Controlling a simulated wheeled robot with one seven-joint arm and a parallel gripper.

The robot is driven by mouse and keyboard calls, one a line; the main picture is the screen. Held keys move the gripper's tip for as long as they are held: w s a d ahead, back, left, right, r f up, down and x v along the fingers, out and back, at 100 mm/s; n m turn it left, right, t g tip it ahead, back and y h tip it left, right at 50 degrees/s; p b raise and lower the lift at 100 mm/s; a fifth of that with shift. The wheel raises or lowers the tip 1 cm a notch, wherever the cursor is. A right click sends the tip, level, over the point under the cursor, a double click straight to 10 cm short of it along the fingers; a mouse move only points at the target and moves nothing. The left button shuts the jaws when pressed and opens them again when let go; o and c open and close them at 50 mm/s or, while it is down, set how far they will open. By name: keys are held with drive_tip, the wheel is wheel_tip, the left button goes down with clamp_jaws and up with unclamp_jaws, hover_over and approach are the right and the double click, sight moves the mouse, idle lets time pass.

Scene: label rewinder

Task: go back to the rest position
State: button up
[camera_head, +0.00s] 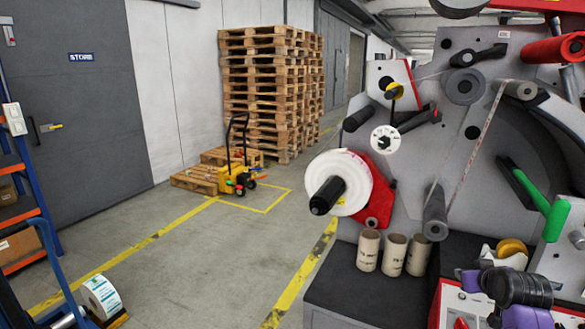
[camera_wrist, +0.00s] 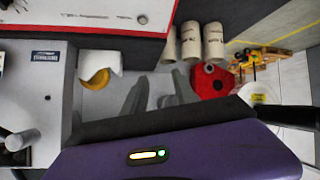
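My gripper (camera_wrist: 157,82) shows in the wrist view as two grey fingers standing apart, with a gap between them and nothing visible held. My purple and black wrist parts fill the bottom of that view. In the head view my arm is at the lower right, in front of the label rewinder (camera_head: 455,145); the fingertips cannot be made out there. A white tape dispenser with a yellow roll (camera_wrist: 97,79) lies left of the fingers in the wrist view. It also shows beside my arm in the head view (camera_head: 511,247).
Several cardboard cores (camera_head: 394,254) stand on the dark ledge. A white label roll (camera_head: 340,182) is on the rewinder's spindle. A green handle (camera_head: 555,217) juts out near my arm. A pallet jack (camera_head: 236,176) and stacked pallets (camera_head: 268,90) stand behind. The middle floor is clear.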

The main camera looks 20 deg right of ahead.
drive_tip(key=s+a+f+t, duration=0.1)
drive_tip(key=s+a+t, duration=0.15)
drive_tip(key=a, duration=0.65)
drive_tip(key=s+a+f+t+b, duration=0.1)
drive_tip(key=s+a+t, duration=0.15)
drive_tip(key=a, duration=0.65)
drive_tip(key=s+a+f+t, duration=0.1)
drive_tip(key=s+a+t, duration=0.15)
drive_tip(key=a, duration=0.65)
drive_tip(key=s+a+n+y+b, duration=0.1)
drive_tip(key=s+a+n+y, duration=0.1)
drive_tip(key=s+a, duration=0.8)
drive_tip(key=s+a+n+g+y+b, duration=0.1)
drive_tip(key=s+a+n+y, duration=0.2)
drive_tip(key=s+a, duration=0.8)
drive_tip(key=s+y, duration=0.2)
drive_tip(key=s, duration=0.3)
drive_tip(key=shift+s+f, duration=0.25)
drive_tip(key=shift+f, duration=0.1)
